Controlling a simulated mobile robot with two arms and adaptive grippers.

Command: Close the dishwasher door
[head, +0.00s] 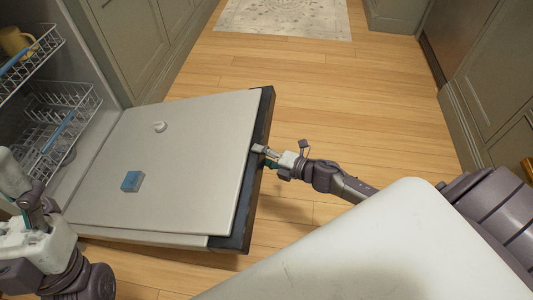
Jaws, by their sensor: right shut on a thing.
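The dishwasher door (190,185) is open and lies low over the wooden floor, tilted slightly, with its pale inner face up. Its dark outer edge (257,165) faces right. My right gripper (262,152) is at the middle of that edge, shut on the door's rim. The fingertips are small, and part of them is hidden by the edge. My left arm shows at the lower left beside the dishwasher, but its fingertips cannot be made out.
The wire racks (65,115) sit inside the dishwasher at the left, with a yellow mug (14,42) on the upper one. Cabinets (490,75) stand at the right. The wooden floor (330,100) is clear up to a patterned rug (283,18).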

